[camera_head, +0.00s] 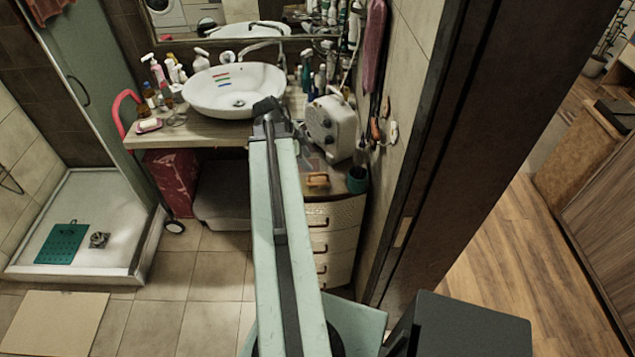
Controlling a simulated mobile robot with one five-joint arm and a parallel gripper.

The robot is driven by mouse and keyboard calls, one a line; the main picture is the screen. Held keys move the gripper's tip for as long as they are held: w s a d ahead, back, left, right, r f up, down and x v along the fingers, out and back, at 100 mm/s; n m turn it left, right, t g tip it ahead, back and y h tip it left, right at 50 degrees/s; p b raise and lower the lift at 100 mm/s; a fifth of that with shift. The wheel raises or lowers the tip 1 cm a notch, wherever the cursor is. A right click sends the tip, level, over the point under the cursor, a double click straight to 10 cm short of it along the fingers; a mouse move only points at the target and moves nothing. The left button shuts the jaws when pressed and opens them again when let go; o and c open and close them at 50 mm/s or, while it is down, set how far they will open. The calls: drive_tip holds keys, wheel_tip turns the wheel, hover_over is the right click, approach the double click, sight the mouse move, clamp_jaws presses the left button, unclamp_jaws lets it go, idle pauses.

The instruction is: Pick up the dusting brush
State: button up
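A small orange-brown block-like object (317,180) lies on the right part of the counter, in front of a white boxy appliance; it may be the dusting brush, but it is too small to tell for sure. Brushes or tools with orange and white handles (376,131) hang on the wall at right. My gripper (267,104) is the dark end of my mint-green arm, at the front right edge of the white vessel basin (215,91). It is left of and beyond the orange-brown object, apart from it. Its fingers are too small and dark to read, and nothing is clearly held.
Drawers (337,227) stand below. A dark door frame (450,130) bounds the right.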

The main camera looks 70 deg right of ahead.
sight(316, 174)
drive_tip(key=b+x, duration=0.4)
drive_tip(key=x, duration=0.1)
drive_tip(key=b+x, duration=0.2)
drive_tip(key=b, duration=0.1)
drive_tip(key=shift+w+a+f, duration=0.1)
drive_tip(key=shift+a+f, duration=0.15)
drive_tip(key=shift+f, duration=0.05)
drive_tip(key=shift+d+f, duration=0.2)
drive_tip(key=shift+f, duration=0.1)
drive_tip(key=shift+r, duration=0.2)
clamp_jaws()
idle(0.6)
